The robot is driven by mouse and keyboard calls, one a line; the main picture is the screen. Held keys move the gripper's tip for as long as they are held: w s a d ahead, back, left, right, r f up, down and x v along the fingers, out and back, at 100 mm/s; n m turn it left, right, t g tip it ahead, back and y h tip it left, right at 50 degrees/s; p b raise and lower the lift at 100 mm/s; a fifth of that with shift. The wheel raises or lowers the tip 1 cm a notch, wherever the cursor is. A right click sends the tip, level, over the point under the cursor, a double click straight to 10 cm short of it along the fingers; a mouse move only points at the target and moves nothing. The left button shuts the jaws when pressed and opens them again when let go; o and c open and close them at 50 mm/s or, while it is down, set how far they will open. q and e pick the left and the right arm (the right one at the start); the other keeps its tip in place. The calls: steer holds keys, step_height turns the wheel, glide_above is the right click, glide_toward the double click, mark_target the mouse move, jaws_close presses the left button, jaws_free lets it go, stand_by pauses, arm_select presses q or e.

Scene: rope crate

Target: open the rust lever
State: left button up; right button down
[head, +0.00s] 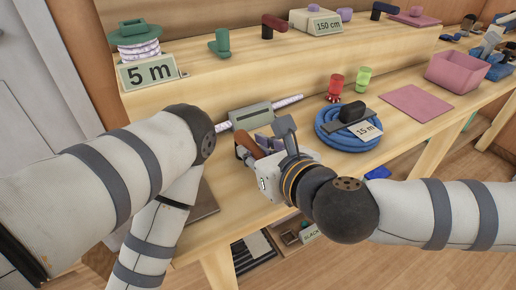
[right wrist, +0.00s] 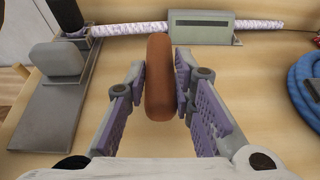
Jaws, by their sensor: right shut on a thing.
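The rust lever (right wrist: 158,100) stands between the purple-padded fingers of my right gripper (right wrist: 160,70) in the right wrist view. The gripper is shut on it. In the head view the rust lever (head: 247,143) shows partly at the left of my right gripper (head: 262,143), and its base is hidden. A grey-green box (head: 250,116) sits just behind it, with a white and purple rope (head: 287,102) coming out at both sides. My left arm bends down at the left of the head view, and its gripper is not in view.
A grey fixture (right wrist: 62,95) stands left of the lever. A blue rope coil (head: 335,138) with a "15 m" card lies to the right. Red and green pieces (head: 336,82) stand behind it. A pink mat (head: 414,102) and pink bin (head: 458,72) are farther right. A raised shelf (head: 220,75) runs behind.

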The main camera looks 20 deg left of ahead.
steer(key=c, duration=1.4)
jaws_free()
steer(key=shift+s+a+f, duration=0.1)
steer(key=shift+s+f, duration=0.05)
steer(key=shift+o, duration=0.2)
steer(key=v, duration=1.2)
